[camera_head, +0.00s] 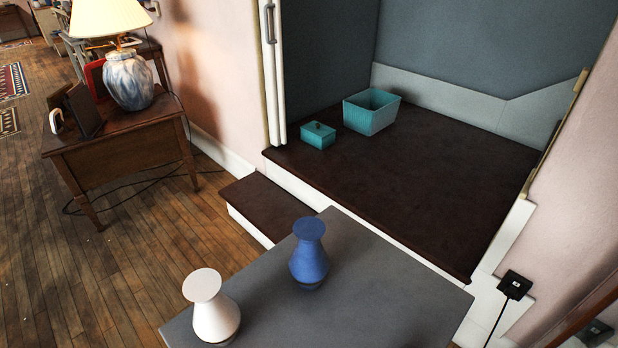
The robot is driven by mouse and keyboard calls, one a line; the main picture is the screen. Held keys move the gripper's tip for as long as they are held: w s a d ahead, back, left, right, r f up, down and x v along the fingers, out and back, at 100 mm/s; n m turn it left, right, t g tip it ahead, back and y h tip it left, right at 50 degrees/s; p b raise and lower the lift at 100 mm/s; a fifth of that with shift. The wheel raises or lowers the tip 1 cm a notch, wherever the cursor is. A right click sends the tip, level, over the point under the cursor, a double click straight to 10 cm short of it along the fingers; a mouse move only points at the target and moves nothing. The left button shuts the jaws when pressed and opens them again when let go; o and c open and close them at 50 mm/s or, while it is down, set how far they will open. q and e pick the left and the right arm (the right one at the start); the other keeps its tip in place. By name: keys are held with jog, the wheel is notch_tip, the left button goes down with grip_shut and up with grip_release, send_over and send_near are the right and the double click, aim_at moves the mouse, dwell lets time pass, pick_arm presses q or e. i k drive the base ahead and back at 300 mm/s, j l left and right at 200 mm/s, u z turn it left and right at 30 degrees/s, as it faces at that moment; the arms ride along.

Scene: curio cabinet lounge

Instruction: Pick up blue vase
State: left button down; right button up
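The blue vase (309,262) stands upright on a grey table (390,290) in the lower middle of the head view. It has a wide flat top, a narrow neck and a rounded body. A white vase (214,314) of similar shape stands upright to its left, nearer to me, by the table's left edge. The two vases are apart. Neither of my grippers shows in this view.
A wooden side table (130,142) with a lamp (128,80) stands at the left. The grey table's right part is clear.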

aim_at(309, 264)
jog(key=i+j+z, duration=0.2)
jog(key=i+j, duration=0.15)
jog(key=i+j+z, duration=0.15)
jog(key=j, duration=0.35)
jog(key=i, duration=0.1)
